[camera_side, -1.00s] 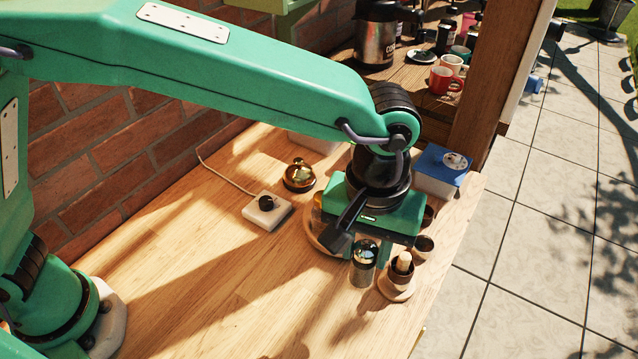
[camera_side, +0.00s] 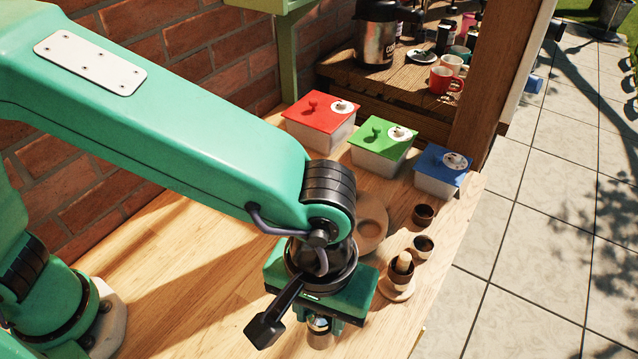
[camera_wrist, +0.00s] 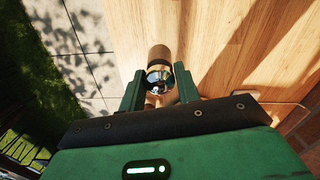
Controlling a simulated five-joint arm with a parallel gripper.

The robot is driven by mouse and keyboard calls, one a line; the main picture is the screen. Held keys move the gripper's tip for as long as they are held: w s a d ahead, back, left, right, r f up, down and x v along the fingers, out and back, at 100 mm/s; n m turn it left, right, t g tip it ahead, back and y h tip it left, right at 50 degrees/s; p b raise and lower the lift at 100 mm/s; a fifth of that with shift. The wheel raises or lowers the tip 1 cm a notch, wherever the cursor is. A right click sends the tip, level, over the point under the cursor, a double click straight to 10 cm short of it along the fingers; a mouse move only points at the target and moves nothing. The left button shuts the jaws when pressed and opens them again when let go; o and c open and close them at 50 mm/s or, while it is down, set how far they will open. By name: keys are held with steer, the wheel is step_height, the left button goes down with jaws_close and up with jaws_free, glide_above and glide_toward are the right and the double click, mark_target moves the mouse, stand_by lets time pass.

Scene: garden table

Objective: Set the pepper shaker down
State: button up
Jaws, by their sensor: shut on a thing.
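The pepper shaker, a small cylinder with a shiny metal cap, shows below my gripper in the side view (camera_side: 319,338). My gripper (camera_side: 319,324) is shut on it near the front edge of the wooden table. In the wrist view the shaker's shiny cap (camera_wrist: 158,76) sits between the two green fingers of my gripper (camera_wrist: 158,72). The shaker looks roughly upright. I cannot tell whether its base touches the table, as the gripper hides part of it.
A round wooden tray (camera_side: 373,238) lies behind my gripper. Small dark cups (camera_side: 423,215) and a cup with a pestle (camera_side: 402,262) on a saucer (camera_side: 397,293) stand to its right. Red (camera_side: 320,113), green (camera_side: 383,139) and blue (camera_side: 437,163) lidded boxes line the back.

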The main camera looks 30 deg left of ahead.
steer(key=w+a+f, duration=0.1)
steer(key=w+f, duration=0.5)
steer(key=w, duration=0.4)
steer(key=shift+a, duration=0.35)
steer(key=shift+f, duration=0.2)
steer(key=shift+f, duration=1.9)
steer(key=shift+f, duration=0.1)
steer(key=o, duration=1)
step_height(320, 180, up, 12)
